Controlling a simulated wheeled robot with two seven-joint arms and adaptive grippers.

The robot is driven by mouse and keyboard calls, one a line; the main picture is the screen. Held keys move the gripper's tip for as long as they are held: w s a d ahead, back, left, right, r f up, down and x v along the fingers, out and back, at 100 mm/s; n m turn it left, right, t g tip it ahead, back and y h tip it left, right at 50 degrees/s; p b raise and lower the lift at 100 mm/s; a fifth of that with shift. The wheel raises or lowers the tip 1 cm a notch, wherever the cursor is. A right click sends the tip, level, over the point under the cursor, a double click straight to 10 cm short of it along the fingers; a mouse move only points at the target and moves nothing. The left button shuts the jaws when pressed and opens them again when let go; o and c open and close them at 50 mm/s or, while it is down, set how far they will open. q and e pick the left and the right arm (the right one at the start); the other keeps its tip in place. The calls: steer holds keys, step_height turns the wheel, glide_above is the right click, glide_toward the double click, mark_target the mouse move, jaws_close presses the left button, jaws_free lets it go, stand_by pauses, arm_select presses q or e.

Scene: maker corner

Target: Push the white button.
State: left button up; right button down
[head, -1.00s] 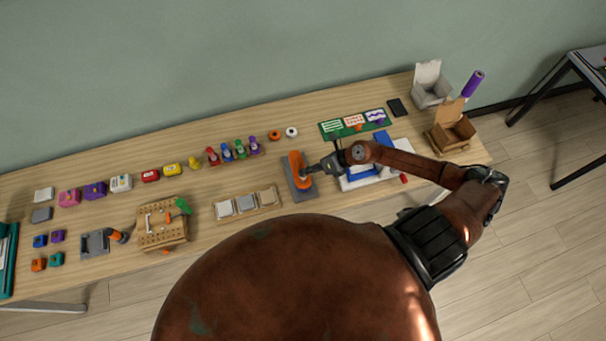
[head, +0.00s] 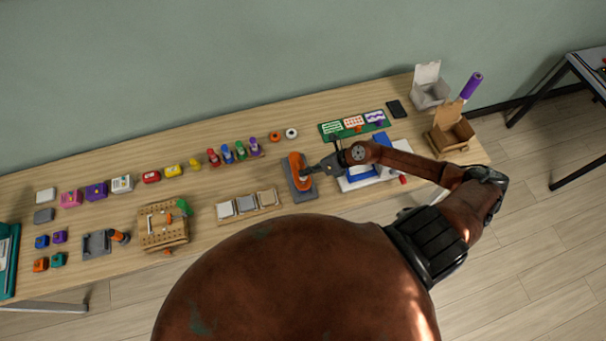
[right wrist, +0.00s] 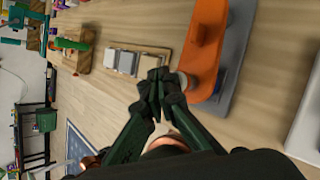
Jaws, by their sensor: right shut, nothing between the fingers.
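An orange device (head: 299,172) stands on a grey base plate (head: 306,196) near the middle right of the table. A pale round piece (right wrist: 186,80) is on its side in the right wrist view; it may be the white button, but I cannot tell for sure. My right gripper (head: 311,169) is at the right side of this device. In the right wrist view its dark fingers (right wrist: 163,88) are together and empty, with their tips right by the pale piece. Whether they touch it is unclear. My left gripper is not in view.
A wooden tray with three flat pads (head: 247,204) lies left of the device. A pegboard block (head: 160,227) stands farther left. Blue and white items (head: 365,175) lie under my right arm. Two open boxes (head: 430,88) stand at the right end.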

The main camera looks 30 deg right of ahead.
steer(key=shift+r, duration=0.3)
step_height(320, 180, up, 5)
steer(key=p, duration=0.4)
steer(key=shift+r+p, duration=0.1)
steer(key=shift+p, duration=0.3)
stand_by(0.6)
